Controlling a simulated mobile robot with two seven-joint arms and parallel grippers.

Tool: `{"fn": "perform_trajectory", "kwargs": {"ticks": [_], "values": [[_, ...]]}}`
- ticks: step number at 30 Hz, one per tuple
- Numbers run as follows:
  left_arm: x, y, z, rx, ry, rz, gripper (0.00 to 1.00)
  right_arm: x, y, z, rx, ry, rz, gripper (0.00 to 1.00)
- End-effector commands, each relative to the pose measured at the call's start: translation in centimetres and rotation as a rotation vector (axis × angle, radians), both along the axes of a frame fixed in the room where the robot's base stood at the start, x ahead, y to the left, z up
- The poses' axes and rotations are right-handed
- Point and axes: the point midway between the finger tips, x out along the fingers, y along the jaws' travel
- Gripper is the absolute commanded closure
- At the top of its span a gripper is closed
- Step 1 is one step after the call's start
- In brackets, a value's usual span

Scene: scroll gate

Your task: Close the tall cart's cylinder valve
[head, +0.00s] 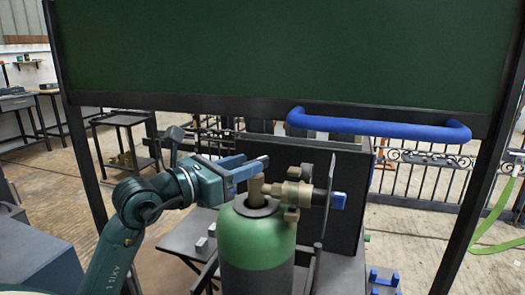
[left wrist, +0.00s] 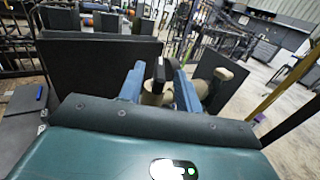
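The cylinder (head: 257,245) stands upright with a green shoulder. Brass valve fittings (head: 290,190) rise from its top and run right to a thin dark upright plate or wheel seen nearly edge-on (head: 328,215), with a blue knob (head: 339,200) beyond it. My left gripper (head: 247,166) is at the brass valve top, with its blue fingers apart. In the left wrist view, brass and a dark bar (left wrist: 158,72) show between the fingers of this gripper (left wrist: 160,88); contact cannot be told. A brass end (left wrist: 222,74) shows right of the fingers. My right gripper is not seen.
A large dark green panel (head: 285,50) in a dark frame stands above, with a blue bar handle (head: 380,126) on its lower edge. A dark box (head: 325,165) is behind the cylinder. Small blue pieces (head: 384,278) are low right. A railing and side tables are farther back.

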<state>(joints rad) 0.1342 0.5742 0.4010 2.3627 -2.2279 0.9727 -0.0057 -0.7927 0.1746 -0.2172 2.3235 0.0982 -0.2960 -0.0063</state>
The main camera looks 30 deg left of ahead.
Motion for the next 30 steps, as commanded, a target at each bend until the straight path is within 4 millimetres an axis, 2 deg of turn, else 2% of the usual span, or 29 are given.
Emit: {"fn": "perform_trajectory", "kwargs": {"ticks": [3,9,20,30], "values": [[2.2,-0.7,0.2,-0.003,0.0,-0.002,0.66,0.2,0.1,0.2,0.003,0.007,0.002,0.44],[4.5,-1.3,0.1,-0.003,0.0,0.0,0.66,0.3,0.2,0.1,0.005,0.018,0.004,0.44],[5.1,-1.5,0.0,-0.001,0.0,0.0,0.66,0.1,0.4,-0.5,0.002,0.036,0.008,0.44],[5.1,-1.5,0.0,-0.002,0.001,0.0,0.91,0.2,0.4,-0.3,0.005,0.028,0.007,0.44]]}}
